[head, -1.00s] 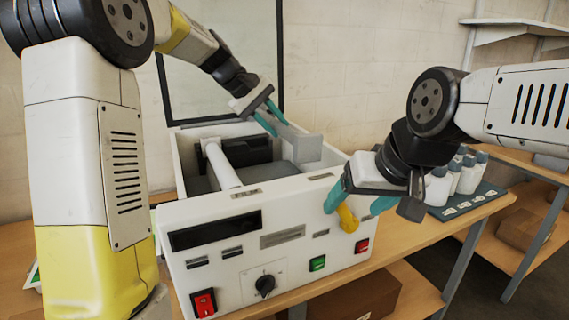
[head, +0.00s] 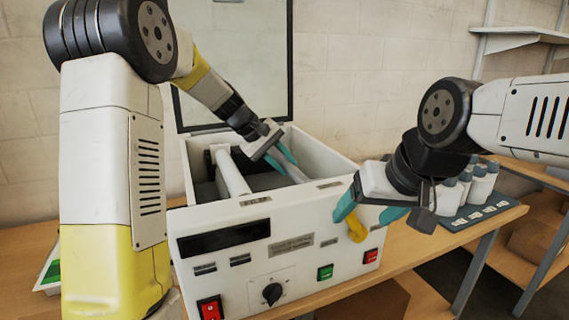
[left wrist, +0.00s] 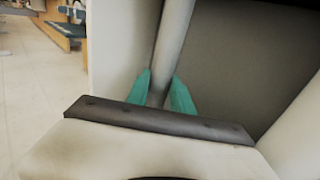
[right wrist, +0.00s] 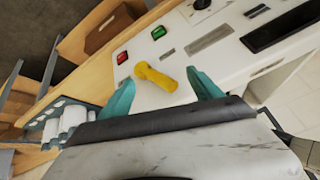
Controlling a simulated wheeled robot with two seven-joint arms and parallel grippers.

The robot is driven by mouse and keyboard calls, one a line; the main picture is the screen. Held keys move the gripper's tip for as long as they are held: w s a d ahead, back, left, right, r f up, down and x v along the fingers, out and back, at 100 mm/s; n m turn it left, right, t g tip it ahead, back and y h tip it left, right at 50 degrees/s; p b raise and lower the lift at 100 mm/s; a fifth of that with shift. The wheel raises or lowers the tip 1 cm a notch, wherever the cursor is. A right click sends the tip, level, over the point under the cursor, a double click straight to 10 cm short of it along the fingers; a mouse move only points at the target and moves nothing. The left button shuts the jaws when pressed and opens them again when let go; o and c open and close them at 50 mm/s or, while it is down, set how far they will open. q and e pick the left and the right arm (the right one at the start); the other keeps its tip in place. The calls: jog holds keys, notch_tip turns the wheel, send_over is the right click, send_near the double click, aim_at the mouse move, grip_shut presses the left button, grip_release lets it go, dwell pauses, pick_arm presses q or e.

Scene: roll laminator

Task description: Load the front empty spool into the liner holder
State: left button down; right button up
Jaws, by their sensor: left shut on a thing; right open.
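My left gripper (head: 281,158) is shut on a slim pale grey spool (head: 294,171), inside the open top of the white laminator (head: 330,222). The left wrist view shows the spool (left wrist: 175,40) running away from between the teal fingertips (left wrist: 163,92), close to a pale inner wall. Its far end and the liner holder cannot be made out. My right gripper (head: 371,215) is open at the laminator's front right. The yellow handle (head: 357,228) is by its fingertips; in the right wrist view the handle (right wrist: 155,76) lies ahead of the open fingers (right wrist: 163,88), apparently not gripped.
A white roller (head: 231,172) lies in the laminator's left part. The front panel has a red switch (head: 210,308), a black knob (head: 272,294), a green button (head: 325,272) and a red button (head: 371,256). A tray (head: 488,212) of several white bottles stands at right.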

pick_arm(q)
jog(key=shift+f, duration=0.2)
jog(key=c, duration=1.1)
grip_release()
jog(key=shift+r, duration=0.1)
jog(key=shift+r, duration=0.3)
jog(key=v, duration=1.1)
jog(key=shift+a+r, duration=0.3)
jog(key=shift+s+a, duration=0.1)
